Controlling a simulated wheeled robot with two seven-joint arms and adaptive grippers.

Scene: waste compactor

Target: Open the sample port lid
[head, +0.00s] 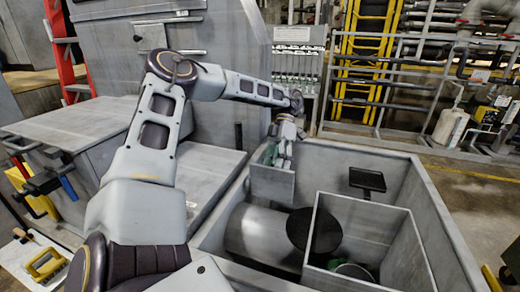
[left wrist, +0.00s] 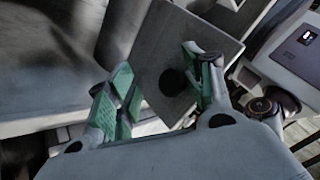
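A flat grey square plate (head: 272,184) stands steeply tilted at the back left of the large grey open-topped bin; it looks like the sample port lid, though no label shows. The left wrist view shows a dark round knob (left wrist: 172,82) on the face of this plate (left wrist: 205,42). My left gripper (head: 276,156) is at the plate's upper edge in the head view. In the left wrist view its green-padded fingers (left wrist: 163,88) are spread apart, with the knob showing between them. I cannot tell whether a finger touches the plate. My right gripper is not seen.
The grey bin (head: 455,235) holds a horizontal cylinder (head: 258,236), a black disc (head: 313,231), a black square plate (head: 367,180) and an inner open box (head: 408,250). A grey cabinet (head: 75,125) stands left. A yellow ladder (head: 362,60) is behind.

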